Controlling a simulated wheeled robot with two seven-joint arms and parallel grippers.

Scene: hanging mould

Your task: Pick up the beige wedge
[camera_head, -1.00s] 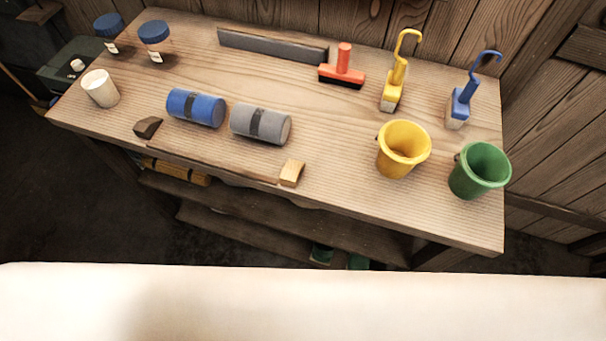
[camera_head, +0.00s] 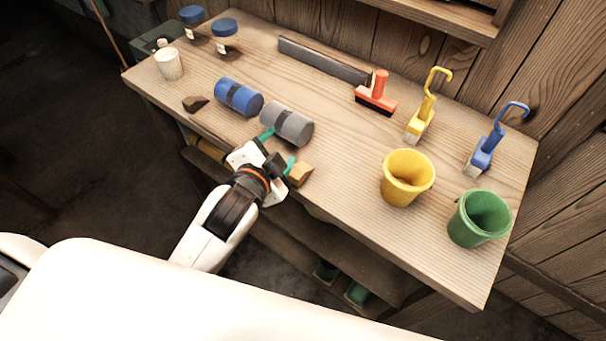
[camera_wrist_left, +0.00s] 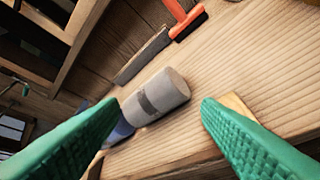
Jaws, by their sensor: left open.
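The beige wedge (camera_head: 300,173) lies near the front edge of the wooden bench, just right of my left gripper in the head view. My left gripper (camera_head: 279,148) is open, with green fingers; one fingertip is close to the wedge and the other is near the grey cylinder. In the left wrist view the two fingers (camera_wrist_left: 160,110) are wide apart with nothing between them that is gripped. Part of the wedge (camera_wrist_left: 236,104) shows behind the right finger there, which hides the rest. I cannot tell whether that finger touches it. My right gripper is not in view.
A grey cylinder (camera_head: 287,123) and a blue cylinder (camera_head: 239,97) lie just behind the gripper. A dark wedge (camera_head: 195,103) is at the left. Yellow (camera_head: 407,178) and green (camera_head: 479,218) buckets stand at the right. The bench (camera_head: 340,215) is clear between wedge and yellow bucket.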

